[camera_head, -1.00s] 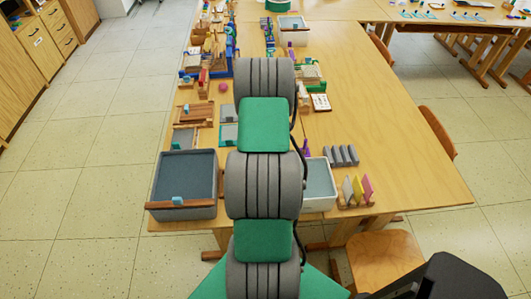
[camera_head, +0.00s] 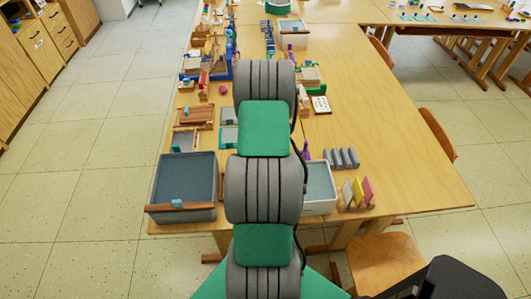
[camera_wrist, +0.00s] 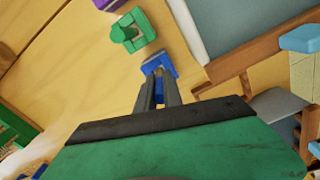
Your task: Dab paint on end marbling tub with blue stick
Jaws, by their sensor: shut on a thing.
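My gripper (camera_wrist: 160,84) shows in the wrist view, its two fingers shut on the blue stick (camera_wrist: 158,64). Blue shows between the fingers and as a wider blocky part just past the fingertips. I cannot tell whether this part touches the table. In the head view, my arm hides the gripper and the stick. A dark grey tub (camera_head: 185,165) stands at the near left table corner, and a white-rimmed tub (camera_head: 320,182) stands right of my arm, partly hidden. A grey-blue tray or tub (camera_wrist: 240,20) lies right of my gripper in the wrist view; I cannot tell which one.
A green stick in a green block (camera_wrist: 132,32) and a purple piece (camera_wrist: 108,3) stand near the blue one. A wooden bar (camera_wrist: 238,62) borders the tray. Grey blocks (camera_head: 341,157) and coloured cards (camera_head: 358,192) are at the right.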

